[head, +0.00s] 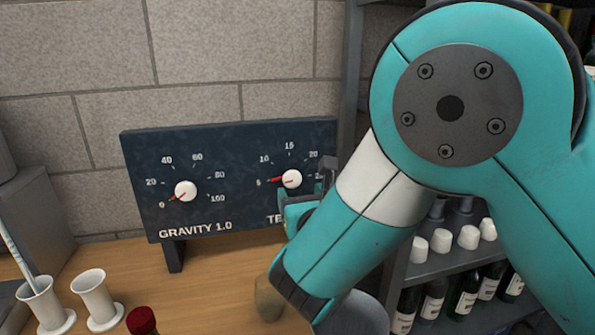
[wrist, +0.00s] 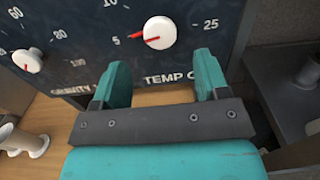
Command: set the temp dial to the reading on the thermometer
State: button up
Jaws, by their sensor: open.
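The temp dial (head: 291,179) is a white knob with a red pointer on the dark panel. Its pointer is turned left, near the 5 mark. The wrist view shows the same dial (wrist: 161,32) above and beyond the fingertips. My gripper (wrist: 162,68) is open and empty, its two teal fingers apart just below the dial; I see no contact. In the head view my gripper (head: 309,187) is partly hidden by my arm, which also covers the panel's lower right. A thin pale stick, possibly the thermometer (head: 15,250), leans in a white cup at the left; its reading is not legible.
The gravity dial (head: 186,191) sits on the same panel (head: 228,160), its pointer near 0. White cups (head: 97,299) and a red-capped bottle (head: 142,321) stand on the wooden bench. A shelf with bottles (head: 467,303) is at right.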

aim_at(293, 180)
jog(key=p+x, duration=0.1)
jog(key=x, duration=0.5)
jog(key=shift+f+p, duration=0.1)
jog(key=shift+p, duration=0.2)
jog(key=c, duration=0.9)
